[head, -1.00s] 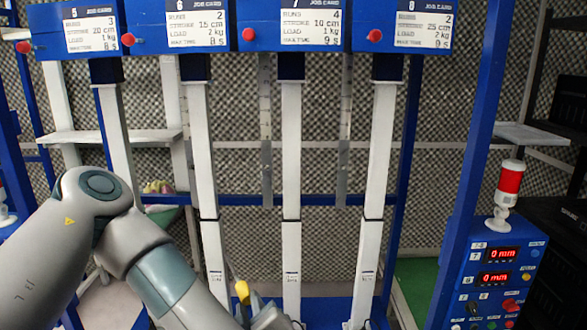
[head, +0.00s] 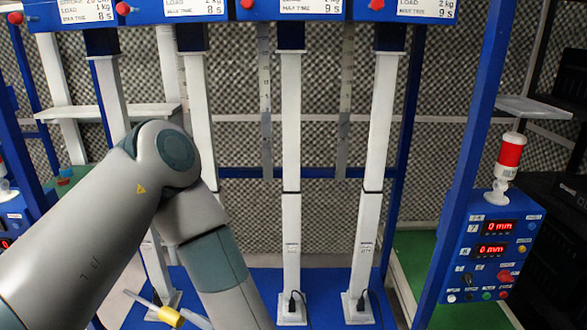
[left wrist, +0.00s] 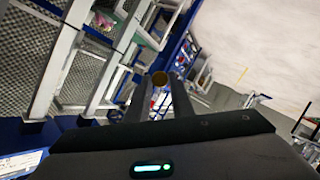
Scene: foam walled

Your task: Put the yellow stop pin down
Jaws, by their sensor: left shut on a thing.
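The yellow stop pin (head: 171,316) shows at the bottom edge of the head view, left of my left forearm. A thin pale rod runs up and left from its yellow part. In the head view my left arm and the picture's lower edge hide most of that gripper. My right gripper is in neither view.
White upright columns (head: 290,130) stand on a blue base plate (head: 262,283) behind the arm. A blue control box (head: 493,250) with red displays and a red lamp (head: 510,152) stands at the right. A shelf (head: 533,107) juts out at the right.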

